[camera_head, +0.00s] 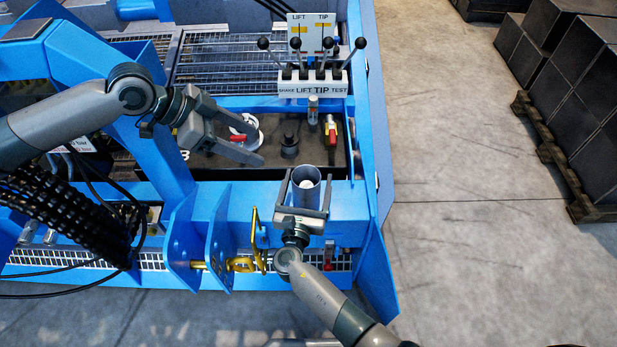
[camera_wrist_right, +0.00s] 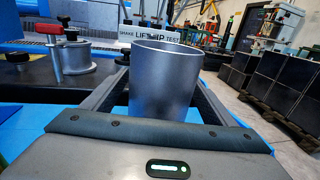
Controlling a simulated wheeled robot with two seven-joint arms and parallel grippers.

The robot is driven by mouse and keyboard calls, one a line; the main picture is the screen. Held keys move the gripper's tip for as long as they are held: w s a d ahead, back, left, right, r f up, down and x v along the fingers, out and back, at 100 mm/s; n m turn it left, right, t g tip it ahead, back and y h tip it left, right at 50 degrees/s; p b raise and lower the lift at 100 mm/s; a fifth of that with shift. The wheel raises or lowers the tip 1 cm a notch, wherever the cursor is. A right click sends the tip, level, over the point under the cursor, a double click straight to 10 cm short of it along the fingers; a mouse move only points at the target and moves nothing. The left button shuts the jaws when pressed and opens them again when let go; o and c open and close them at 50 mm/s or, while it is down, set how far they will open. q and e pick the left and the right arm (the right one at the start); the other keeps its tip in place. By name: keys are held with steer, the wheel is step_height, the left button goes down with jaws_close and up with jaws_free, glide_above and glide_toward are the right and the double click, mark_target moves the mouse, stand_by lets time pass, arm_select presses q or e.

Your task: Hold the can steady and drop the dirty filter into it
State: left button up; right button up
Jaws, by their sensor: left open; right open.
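The can (camera_head: 306,175) is a grey, open-topped cylinder at the front right of the blue machine. It stands upright between the fingers of my right gripper (camera_head: 306,191), which is open around it. The can (camera_wrist_right: 164,90) also fills the middle of the right wrist view, with a finger on each side. A small pale round thing (camera_head: 307,184) shows inside the can; I cannot tell whether it is the dirty filter. My left gripper (camera_head: 250,138) is open and has nothing visible in its grasp. It is above the dark panel, left of and behind the can.
A round housing with a red handle (camera_head: 240,138) lies under my left gripper. A black cap (camera_head: 289,146) and a red-handled valve (camera_head: 331,130) stand on the dark panel. Levers (camera_head: 313,75) rise behind. A yellow handle (camera_head: 256,238) is left of my right wrist.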

steer(key=s, duration=0.3)
steer(key=s+a, duration=0.1)
steer(key=s, duration=0.3)
steer(key=s+a, duration=0.1)
steer(key=s, duration=0.2)
steer(key=shift+s, duration=0.25)
